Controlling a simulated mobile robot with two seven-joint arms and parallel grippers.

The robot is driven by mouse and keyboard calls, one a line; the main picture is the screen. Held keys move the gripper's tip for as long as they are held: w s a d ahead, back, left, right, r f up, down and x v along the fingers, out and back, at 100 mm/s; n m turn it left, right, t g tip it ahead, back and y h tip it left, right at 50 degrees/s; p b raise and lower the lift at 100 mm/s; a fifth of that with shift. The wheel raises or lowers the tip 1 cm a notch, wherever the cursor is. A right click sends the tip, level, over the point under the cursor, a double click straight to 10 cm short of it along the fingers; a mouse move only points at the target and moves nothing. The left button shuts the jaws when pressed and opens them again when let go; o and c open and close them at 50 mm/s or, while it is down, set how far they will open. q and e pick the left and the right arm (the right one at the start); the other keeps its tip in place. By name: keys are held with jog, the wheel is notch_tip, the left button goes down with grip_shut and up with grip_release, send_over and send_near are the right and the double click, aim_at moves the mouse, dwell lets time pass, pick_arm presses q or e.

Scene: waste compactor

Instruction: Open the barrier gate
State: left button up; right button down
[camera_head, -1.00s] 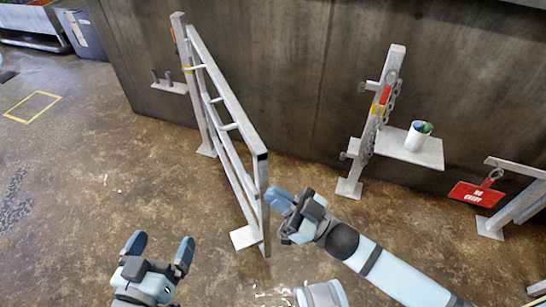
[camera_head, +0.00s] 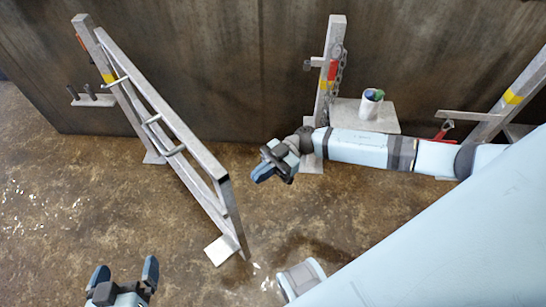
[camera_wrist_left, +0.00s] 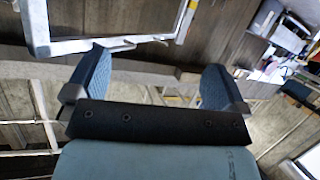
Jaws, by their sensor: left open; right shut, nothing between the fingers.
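The grey metal barrier gate (camera_head: 178,128) stands swung out from its post (camera_head: 115,85) at the left, its free end toward the front. My right gripper (camera_head: 262,176) is shut and empty, to the right of the gate's free end and apart from it. My left gripper (camera_head: 124,272) is open and empty at the bottom left, in front of the gate. In the left wrist view its two blue fingers (camera_wrist_left: 158,80) are spread, with a pale metal frame beyond them. The latch post (camera_head: 329,70) with a hanging chain (camera_head: 338,72) stands at the back, behind my right arm.
A shelf (camera_head: 385,122) beside the latch post holds a white cup (camera_head: 370,103). Another post (camera_head: 515,95) with a yellow band stands at the right. A dark wall (camera_head: 230,60) closes the back. Brown floor is clear between the gate and the latch post.

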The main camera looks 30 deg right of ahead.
pick_arm(q)
jog(key=shift+w+d+r+t+h+b, duration=0.15)
jog(key=shift+w+d+r+t+b, duration=0.1)
jog(key=shift+r, duration=0.4)
jog(key=shift+w+d+r+t+h+b, duration=0.15)
jog(key=shift+w+d+r+t, duration=0.1)
jog(key=shift+r, duration=0.35)
pick_arm(e)
jog(key=shift+s+a, duration=0.2)
jog(key=shift+a, duration=0.75)
jog(key=shift+s+a, duration=0.15)
jog(key=shift+a, duration=0.85)
jog(key=shift+s+a, duration=0.2)
jog(key=shift+a, duration=0.75)
pick_arm(q)
jog(key=shift+f, duration=0.1)
pick_arm(e)
jog(key=shift+a, duration=0.15)
